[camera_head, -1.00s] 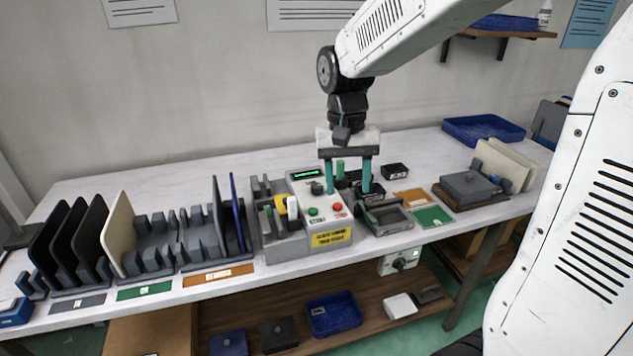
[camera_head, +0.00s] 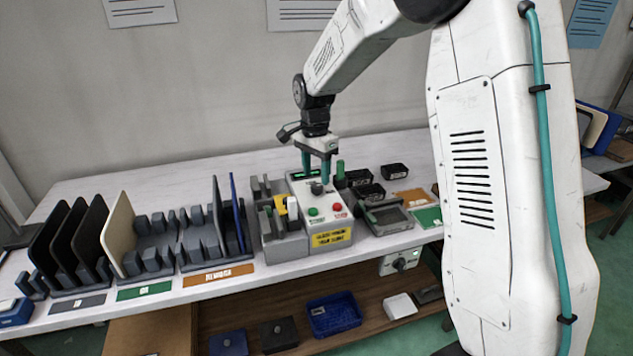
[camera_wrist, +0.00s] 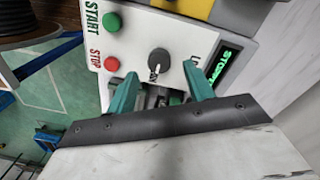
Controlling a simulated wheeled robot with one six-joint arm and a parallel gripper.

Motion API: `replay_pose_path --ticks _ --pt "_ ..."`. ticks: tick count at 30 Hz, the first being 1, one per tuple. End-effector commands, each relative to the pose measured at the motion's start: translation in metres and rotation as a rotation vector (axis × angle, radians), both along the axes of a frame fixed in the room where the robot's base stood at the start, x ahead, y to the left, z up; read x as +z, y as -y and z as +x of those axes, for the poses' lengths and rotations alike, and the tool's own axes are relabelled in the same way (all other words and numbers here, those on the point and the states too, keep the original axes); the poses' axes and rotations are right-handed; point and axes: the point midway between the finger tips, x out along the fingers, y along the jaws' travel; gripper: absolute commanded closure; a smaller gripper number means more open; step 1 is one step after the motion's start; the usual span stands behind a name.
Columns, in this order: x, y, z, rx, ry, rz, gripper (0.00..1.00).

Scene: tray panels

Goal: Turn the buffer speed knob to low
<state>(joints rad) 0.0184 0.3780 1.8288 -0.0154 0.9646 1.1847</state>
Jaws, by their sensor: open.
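The dark round speed knob (camera_head: 316,188) sits on the light top panel of the buffer machine (camera_head: 290,246). In the wrist view the knob (camera_wrist: 158,61) lies just beyond my fingertips, with small lettering around it that I cannot read fully. My gripper (camera_head: 316,177) is open, pointing down above the knob, with one teal finger to each side. In the wrist view my gripper (camera_wrist: 161,72) appears empty, and the knob shows between its tips. I cannot tell whether the fingers touch it. The knob's exact setting is unclear.
A green START button (camera_wrist: 112,22) and a red STOP button (camera_wrist: 112,64) are beside the knob. A lit green display (camera_wrist: 225,65) is on its other side.

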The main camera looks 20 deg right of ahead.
Motion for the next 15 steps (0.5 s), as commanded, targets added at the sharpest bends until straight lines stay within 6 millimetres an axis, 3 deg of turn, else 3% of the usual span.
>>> replay_pose_path --ticks 6,15 --pt "-0.029 0.000 -0.001 0.001 -0.002 0.000 0.48" --pt "-0.035 0.001 -0.002 0.001 0.000 0.000 0.48"
